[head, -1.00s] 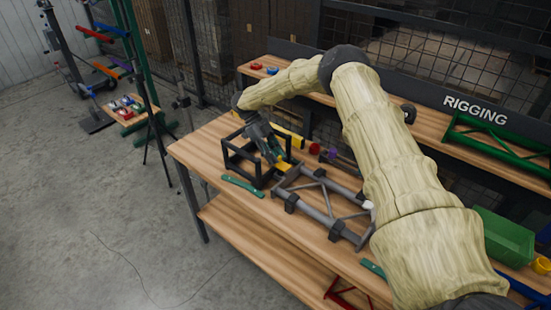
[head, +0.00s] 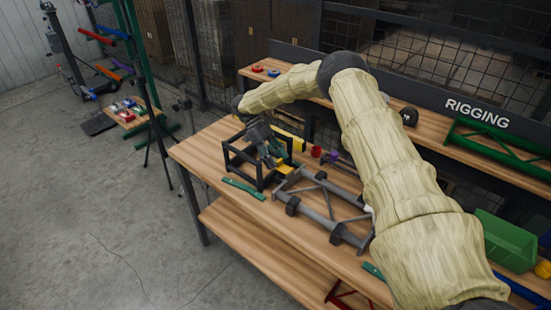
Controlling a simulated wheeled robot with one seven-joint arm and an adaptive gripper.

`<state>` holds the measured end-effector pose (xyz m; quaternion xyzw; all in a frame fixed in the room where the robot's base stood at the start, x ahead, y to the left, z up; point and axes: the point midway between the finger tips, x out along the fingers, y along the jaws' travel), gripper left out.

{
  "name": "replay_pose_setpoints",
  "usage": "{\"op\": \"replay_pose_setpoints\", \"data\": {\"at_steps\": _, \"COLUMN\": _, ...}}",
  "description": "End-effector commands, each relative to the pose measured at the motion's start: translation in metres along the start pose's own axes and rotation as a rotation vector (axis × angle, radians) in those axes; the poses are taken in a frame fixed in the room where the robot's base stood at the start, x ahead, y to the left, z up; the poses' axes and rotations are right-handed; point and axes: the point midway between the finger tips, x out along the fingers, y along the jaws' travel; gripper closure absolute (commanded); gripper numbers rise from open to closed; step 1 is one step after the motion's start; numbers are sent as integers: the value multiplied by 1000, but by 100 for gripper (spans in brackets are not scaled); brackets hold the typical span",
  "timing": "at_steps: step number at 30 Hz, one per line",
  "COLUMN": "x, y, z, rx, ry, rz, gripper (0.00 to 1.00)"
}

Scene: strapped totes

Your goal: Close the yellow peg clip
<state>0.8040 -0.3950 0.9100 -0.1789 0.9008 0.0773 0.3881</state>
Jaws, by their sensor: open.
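A small yellow piece (head: 285,168), which looks like the peg clip, sits low at the right side of the black open frame (head: 241,177) on the wooden bench. Its jaws are too small here to tell how far they are closed. My gripper (head: 277,158) points down inside the frame, open, with its fingertips just above the yellow piece. I cannot tell whether they touch it. A longer yellow bar (head: 292,143) lies behind the gripper, partly hidden by it.
A grey tubular frame (head: 318,208) lies right of the black frame. A green strip (head: 243,189) lies at the bench's front edge. Red (head: 316,151) and purple (head: 332,157) pieces stand behind. A green bin (head: 504,238) is at far right. The left bench end (head: 196,152) is clear.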

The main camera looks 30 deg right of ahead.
Motion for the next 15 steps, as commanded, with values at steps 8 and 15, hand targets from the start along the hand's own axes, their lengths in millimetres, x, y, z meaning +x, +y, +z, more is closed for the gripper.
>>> {"op": "replay_pose_setpoints", "data": {"at_steps": 8, "x": -23, "y": 0, "z": 1, "rx": 0, "ry": -2, "rz": -1, "gripper": 50}}
{"op": "replay_pose_setpoints", "data": {"at_steps": 15, "x": -67, "y": 1, "z": 2, "rx": 0, "ry": -2, "rz": -1, "gripper": 50}}
